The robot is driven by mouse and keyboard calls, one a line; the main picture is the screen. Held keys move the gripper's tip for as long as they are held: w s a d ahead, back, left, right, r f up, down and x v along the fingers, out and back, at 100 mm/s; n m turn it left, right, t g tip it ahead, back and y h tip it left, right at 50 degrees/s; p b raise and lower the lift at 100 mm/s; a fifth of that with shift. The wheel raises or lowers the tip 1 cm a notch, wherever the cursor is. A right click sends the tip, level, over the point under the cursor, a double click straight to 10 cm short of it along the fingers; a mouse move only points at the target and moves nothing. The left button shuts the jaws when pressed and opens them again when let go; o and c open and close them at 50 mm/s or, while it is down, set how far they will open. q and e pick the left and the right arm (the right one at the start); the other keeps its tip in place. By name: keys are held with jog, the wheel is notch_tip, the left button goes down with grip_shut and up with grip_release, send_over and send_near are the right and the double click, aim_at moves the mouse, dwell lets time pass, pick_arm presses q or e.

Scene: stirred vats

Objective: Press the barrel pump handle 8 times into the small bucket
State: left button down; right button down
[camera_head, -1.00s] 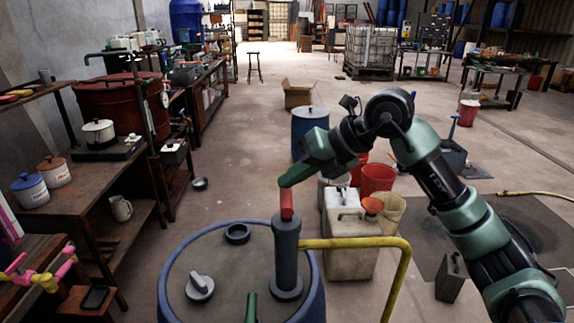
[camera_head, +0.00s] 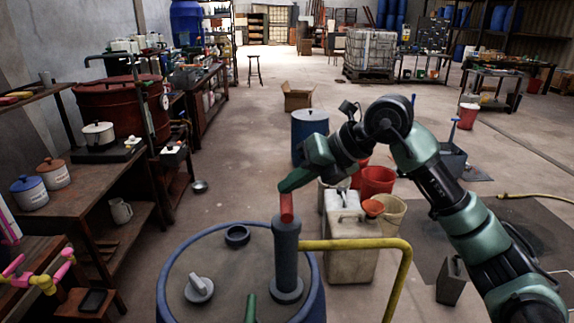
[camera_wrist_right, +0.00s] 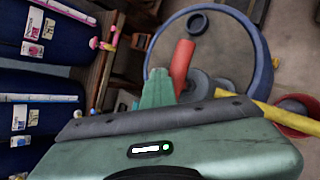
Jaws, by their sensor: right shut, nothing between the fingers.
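The blue barrel (camera_head: 165,290) stands at the bottom centre of the head view. Its grey pump (camera_head: 287,260) rises from the lid, with a red handle (camera_head: 287,207) on top and a yellow spout (camera_head: 350,243) bending down to the right. My right gripper (camera_head: 284,188) is shut and empty, its fingertips at the top of the handle. The wrist view shows its green fingers (camera_wrist_right: 157,88) beside the red handle (camera_wrist_right: 181,66). A red bucket (camera_wrist_right: 305,122) is partly visible near the spout there. A green tip (camera_head: 250,308) at the bottom edge may be my left gripper; its jaws are hidden.
White and beige canisters (camera_head: 350,262), red buckets (camera_head: 376,182) and a blue drum (camera_head: 309,130) stand beyond the barrel. A wooden bench (camera_head: 70,225) runs along the left. Open floor (camera_head: 250,190) lies between.

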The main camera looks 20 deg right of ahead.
jog(key=shift+f, duration=0.55)
jog(key=shift+w+r+p, duration=0.1)
jog(key=shift+r+p, duration=2.55)
jog(key=shift+r, duration=1.05)
notch_tip(320, 180, up, 6)
jog(key=p, duration=0.5)
send_over(291, 197)
